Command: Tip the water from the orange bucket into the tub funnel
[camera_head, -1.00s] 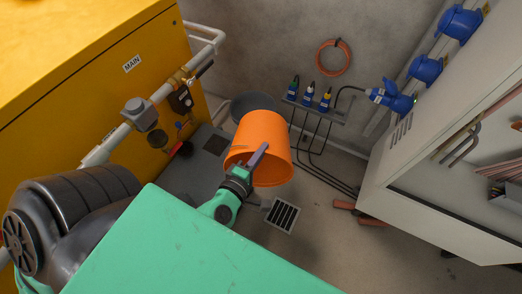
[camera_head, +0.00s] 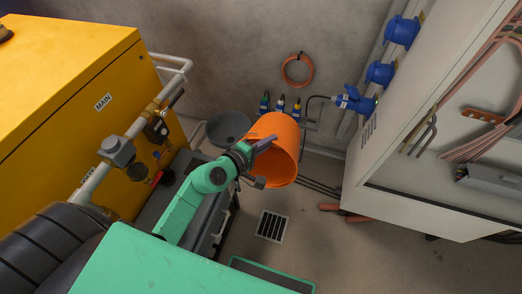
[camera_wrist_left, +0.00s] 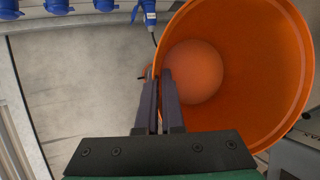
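The orange bucket (camera_head: 278,145) hangs in the air, tilted, with its open mouth towards the lower left in the head view. My left gripper (camera_head: 264,143) is shut on the bucket's rim. In the left wrist view the two fingers (camera_wrist_left: 160,103) are close together at the rim, and the bucket (camera_wrist_left: 255,60) fills the right side. A paler round patch shows inside it; I cannot tell whether this is water or the bottom. A grey round dish, seemingly the tub funnel (camera_head: 228,127), is behind and left of the bucket, apart from it. My right gripper is out of view.
A yellow cabinet (camera_head: 70,110) with pipes and valves stands at left. A dark grey box (camera_head: 170,190) lies below my left arm. An open grey cabinet (camera_head: 400,205) is at right. Cables with coloured plugs (camera_head: 280,104) are by the wall. A floor grate (camera_head: 272,226) lies below.

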